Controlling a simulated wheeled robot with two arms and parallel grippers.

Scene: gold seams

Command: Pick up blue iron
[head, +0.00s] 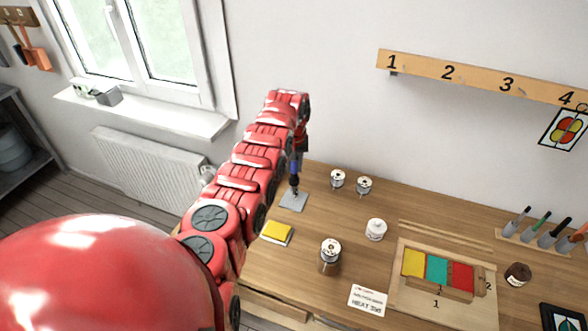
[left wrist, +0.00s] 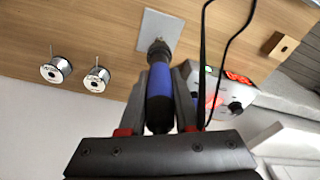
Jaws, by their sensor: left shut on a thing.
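The blue iron (head: 295,180) is at the far left of the wooden table, tip down over a small grey plate (head: 291,203). In the left wrist view the blue handle of the iron (left wrist: 160,88) lies between the two fingers of my left gripper (left wrist: 159,100), which is shut on it. The dark front end points toward the grey plate (left wrist: 161,31); I cannot tell whether the tip touches it. In the head view my left gripper (head: 299,150) is small and partly hidden by my red arm. My right gripper is not in view.
A grey unit with a red display (left wrist: 235,95) and black cables stands beside the iron.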

